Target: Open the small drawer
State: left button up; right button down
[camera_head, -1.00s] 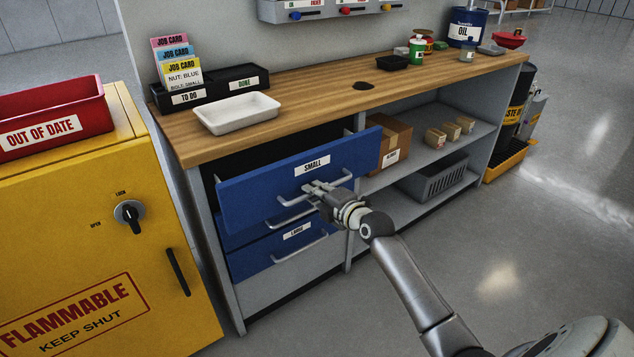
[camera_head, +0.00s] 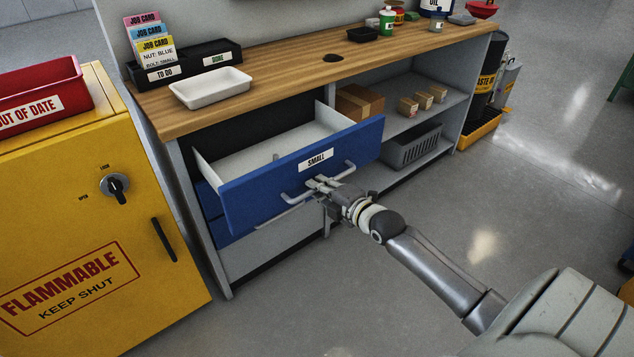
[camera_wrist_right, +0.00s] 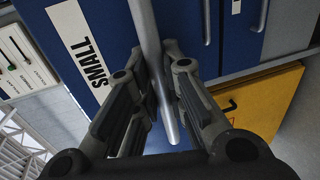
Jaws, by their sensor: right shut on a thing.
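The small drawer (camera_head: 262,190) has a blue front with a white label reading SMALL, and it stands well out from the workbench. Its pale interior shows from above. My right gripper (camera_head: 324,184) is shut on the drawer's handle, a light metal bar, near the middle of the front. In the right wrist view the handle (camera_wrist_right: 150,45) runs between the two dark fingers of the right gripper (camera_wrist_right: 160,95), beside the SMALL label. My left gripper is not in view.
A yellow flammables cabinet (camera_head: 70,220) stands left of the workbench, near the drawer's left side. The worktop (camera_head: 290,68) holds a white tray (camera_head: 210,87) and card holders. Other blue drawers sit below. Open shelves are on the right. The floor (camera_head: 430,190) in front is clear.

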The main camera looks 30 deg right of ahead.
dwell(0.3)
jog(key=c, duration=1.5)
grip_release()
jog(key=shift+s, duration=0.1)
jog(key=shift+v, duration=5.95)
jog(key=shift+f, duration=0.1)
